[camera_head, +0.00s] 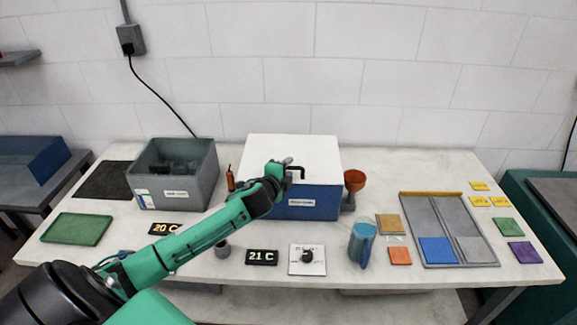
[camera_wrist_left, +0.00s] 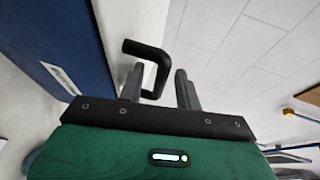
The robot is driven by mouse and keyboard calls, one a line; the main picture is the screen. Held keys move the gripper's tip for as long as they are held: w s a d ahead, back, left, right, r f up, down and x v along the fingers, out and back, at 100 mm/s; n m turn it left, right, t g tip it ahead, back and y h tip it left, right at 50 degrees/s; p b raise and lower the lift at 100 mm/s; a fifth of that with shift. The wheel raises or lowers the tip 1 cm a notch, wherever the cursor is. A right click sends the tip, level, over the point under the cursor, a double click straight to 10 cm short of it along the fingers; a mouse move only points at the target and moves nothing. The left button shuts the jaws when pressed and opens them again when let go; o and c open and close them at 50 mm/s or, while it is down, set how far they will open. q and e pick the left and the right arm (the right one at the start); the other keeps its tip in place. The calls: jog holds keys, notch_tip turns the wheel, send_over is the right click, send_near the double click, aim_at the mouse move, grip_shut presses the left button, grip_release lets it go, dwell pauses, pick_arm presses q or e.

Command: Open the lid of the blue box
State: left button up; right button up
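The blue box (camera_head: 306,208) stands at the middle of the table under a white lid (camera_head: 300,150), which lies shut on it. The box's blue side also shows in the left wrist view (camera_wrist_left: 45,50). A black bracket-shaped handle (camera_wrist_left: 148,52) sticks out from the lid; in the head view (camera_head: 296,168) my gripper partly covers it. My left gripper (camera_head: 287,164) is at the lid's front, by the handle. In the left wrist view its fingers (camera_wrist_left: 160,85) are apart, with part of the handle showing between them. Contact cannot be told. My right gripper is not in view.
A grey bin (camera_head: 200,178) stands left of the box, and an orange funnel (camera_head: 355,181) close on its right. A blue jug (camera_head: 361,245), a dial panel (camera_head: 307,259) and a 21 C display (camera_head: 262,257) are in front. A grey divided tray (camera_head: 428,215) lies at right.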

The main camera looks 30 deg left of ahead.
pick_arm(q)
jog(key=shift+w+a+f, duration=0.1)
jog(key=shift+w, duration=0.4)
grip_shut()
